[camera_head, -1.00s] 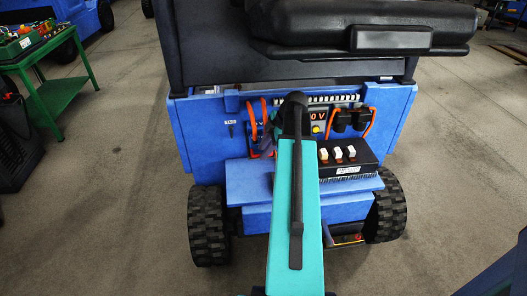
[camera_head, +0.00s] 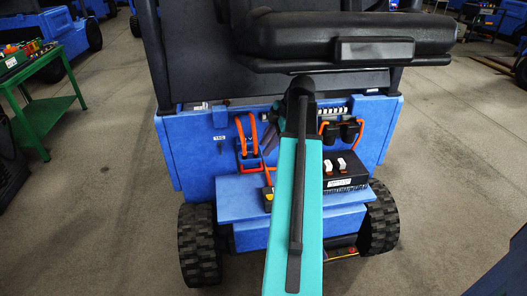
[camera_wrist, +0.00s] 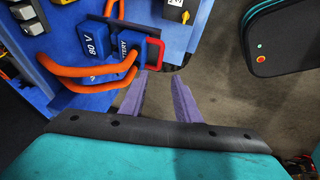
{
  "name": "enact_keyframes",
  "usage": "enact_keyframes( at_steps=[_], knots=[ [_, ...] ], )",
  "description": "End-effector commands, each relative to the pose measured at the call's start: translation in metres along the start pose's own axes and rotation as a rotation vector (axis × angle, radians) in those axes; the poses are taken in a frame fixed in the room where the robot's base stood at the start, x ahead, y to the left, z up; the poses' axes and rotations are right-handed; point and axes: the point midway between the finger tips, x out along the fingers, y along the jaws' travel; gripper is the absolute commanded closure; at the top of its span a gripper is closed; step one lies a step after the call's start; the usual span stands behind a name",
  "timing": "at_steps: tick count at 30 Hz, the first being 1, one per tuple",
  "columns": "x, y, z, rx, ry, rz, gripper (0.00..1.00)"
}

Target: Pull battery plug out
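The battery plug (camera_wrist: 124,46) is a blue block marked BATTERY in the wrist view, with a red handle (camera_wrist: 163,54) at its right end. It sits against another blue connector half (camera_wrist: 92,43) marked 80 V. Thick orange cables (camera_wrist: 85,70) run from the connectors. My gripper (camera_wrist: 159,76) has two purple fingers, spread apart with nothing between them. The fingertips point at the red handle and lie just below it in the picture; whether they touch it I cannot tell. In the head view, the orange cables (camera_head: 249,130) show left of my arm, which hides most of my gripper.
The blue truck body (camera_head: 180,150) surrounds the connectors, with a black seat (camera_head: 345,35) overhanging above. A black box with white switches (camera_head: 344,172) and black plugs on orange cables (camera_head: 340,131) are at right. A green table (camera_head: 45,110) stands far left on open floor.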

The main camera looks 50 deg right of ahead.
Motion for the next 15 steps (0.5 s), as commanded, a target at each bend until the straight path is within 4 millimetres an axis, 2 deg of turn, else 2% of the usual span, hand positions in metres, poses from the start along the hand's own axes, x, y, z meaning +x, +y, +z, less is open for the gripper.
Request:
enact_keyframes(
  at_steps=[6, 15],
  knots=[
    [-0.0119, 0.0000, -0.0001, 0.000, 0.000, 0.000, 0.70],
    [-0.0134, -0.0002, -0.0003, 0.000, 0.000, -0.001, 0.70]
  ],
)
